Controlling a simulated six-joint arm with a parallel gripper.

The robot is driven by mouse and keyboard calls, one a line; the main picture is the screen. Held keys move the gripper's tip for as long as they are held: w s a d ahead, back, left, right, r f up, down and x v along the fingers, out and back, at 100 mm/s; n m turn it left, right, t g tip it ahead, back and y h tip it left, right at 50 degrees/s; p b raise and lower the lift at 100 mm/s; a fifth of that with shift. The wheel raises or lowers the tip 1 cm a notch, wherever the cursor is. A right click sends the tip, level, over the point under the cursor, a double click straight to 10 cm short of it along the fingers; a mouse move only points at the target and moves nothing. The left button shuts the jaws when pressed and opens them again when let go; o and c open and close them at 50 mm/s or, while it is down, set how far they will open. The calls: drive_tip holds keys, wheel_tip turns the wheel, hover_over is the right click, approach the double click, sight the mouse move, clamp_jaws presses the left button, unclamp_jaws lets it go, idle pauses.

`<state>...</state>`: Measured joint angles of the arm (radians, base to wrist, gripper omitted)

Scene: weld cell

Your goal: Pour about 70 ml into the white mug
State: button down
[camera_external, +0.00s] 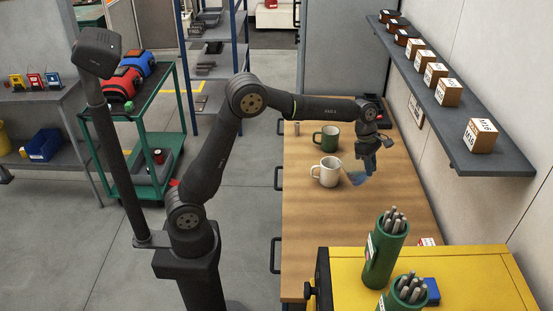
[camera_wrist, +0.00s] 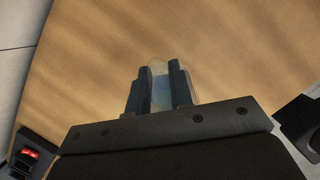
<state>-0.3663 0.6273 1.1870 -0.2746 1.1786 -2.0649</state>
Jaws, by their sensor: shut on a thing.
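The white mug (camera_external: 324,173) stands upright on the wooden table (camera_external: 310,230) in the external view. My gripper (camera_external: 367,168) is just right of the mug, above the table. It is shut on a see-through bluish vessel (camera_external: 356,178), which looks tilted with one end towards the mug. In the wrist view the vessel (camera_wrist: 160,88) shows between the two dark fingers of my gripper (camera_wrist: 160,90). I cannot tell its liquid level or whether any liquid is flowing. The inside of the mug is too small to read, and the mug does not show in the wrist view.
A dark green mug (camera_external: 326,139) stands behind the white mug, with a small cylinder (camera_external: 296,128) to its left. A shelf (camera_external: 455,110) with several boxes runs along the right wall. Green rod holders (camera_external: 380,255) stand by the yellow cabinet (camera_external: 460,275) in front.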

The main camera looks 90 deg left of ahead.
drive_tip(key=shift+w+d+f+g+y, duration=0.55)
drive_tip(key=shift+w+f+g, duration=0.2)
drive_tip(key=shift+f, duration=0.35)
drive_tip(key=shift+w+d+f+g+y, duration=0.5)
drive_tip(key=shift+w+f+g+y, duration=0.15)
drive_tip(key=shift+f+g, duration=0.35)
drive_tip(key=shift+w+d+f+g+y, duration=0.5)
drive_tip(key=shift+w+f+g, duration=0.2)
drive_tip(key=shift+f, duration=0.5)
drive_tip(key=shift+w+d+f+g+y+b, duration=0.2)
drive_tip(key=shift+f+g+y, duration=0.15)
drive_tip(key=shift+f, duration=0.2)
drive_tip(key=shift+w+d+f+g+y+b, duration=0.15)
drive_tip(key=shift+w+f+g+y, duration=0.1)
drive_tip(key=shift+f+g, duration=0.2)
drive_tip(key=shift+a, duration=0.1)
